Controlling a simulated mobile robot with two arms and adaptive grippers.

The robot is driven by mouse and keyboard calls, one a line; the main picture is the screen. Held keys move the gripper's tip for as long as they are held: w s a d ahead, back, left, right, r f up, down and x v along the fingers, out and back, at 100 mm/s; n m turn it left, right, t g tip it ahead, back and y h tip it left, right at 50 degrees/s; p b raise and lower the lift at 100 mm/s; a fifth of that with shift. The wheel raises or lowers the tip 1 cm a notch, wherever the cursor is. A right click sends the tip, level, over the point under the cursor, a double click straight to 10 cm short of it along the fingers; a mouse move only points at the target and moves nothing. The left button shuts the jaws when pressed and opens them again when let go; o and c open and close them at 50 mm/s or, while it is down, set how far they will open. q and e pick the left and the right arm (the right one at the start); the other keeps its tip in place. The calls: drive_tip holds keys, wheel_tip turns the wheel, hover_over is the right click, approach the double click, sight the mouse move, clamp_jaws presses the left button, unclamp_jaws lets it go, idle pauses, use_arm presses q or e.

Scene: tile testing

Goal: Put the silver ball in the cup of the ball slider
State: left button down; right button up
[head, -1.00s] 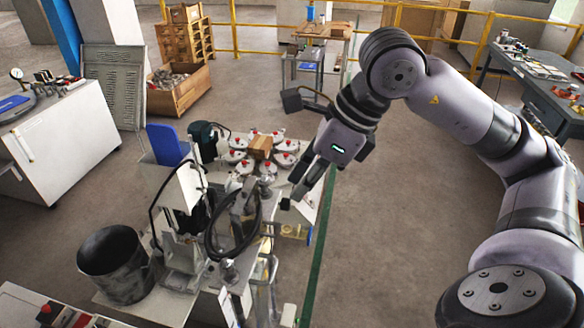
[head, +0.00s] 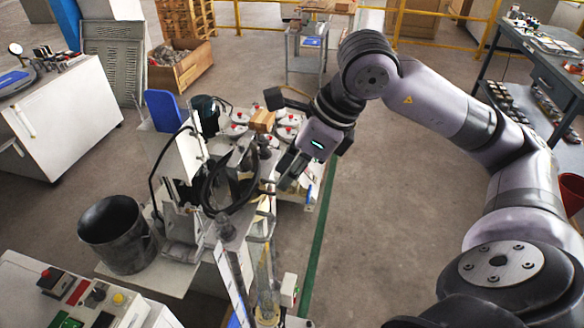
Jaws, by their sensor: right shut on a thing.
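My right gripper (head: 272,183) reaches in from the right over the cluttered test bench (head: 175,275). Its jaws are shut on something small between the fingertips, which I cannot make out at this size. I cannot pick out the silver ball anywhere else. A tall stand with a pale sloping strip (head: 232,275) and a clear upright tube (head: 266,280) rises at the front of the bench, below the gripper; I cannot tell whether it is the ball slider. I cannot make out a cup on it. My left gripper is not in view.
A black cable loop (head: 212,190) and a grey tester stand close left of the gripper. Several white red-topped pots (head: 285,135) surround a wooden block (head: 262,120) behind it. A dark bucket (head: 115,235) stands at left. Open floor lies right of the green line.

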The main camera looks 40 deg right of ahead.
drive_tip(key=shift+f, duration=0.15)
idle(0.3)
drive_tip(key=shift+f, duration=0.1)
drive_tip(key=o, duration=0.9)
drive_tip(key=shift+o, duration=0.2)
drive_tip(key=v, duration=1.2)
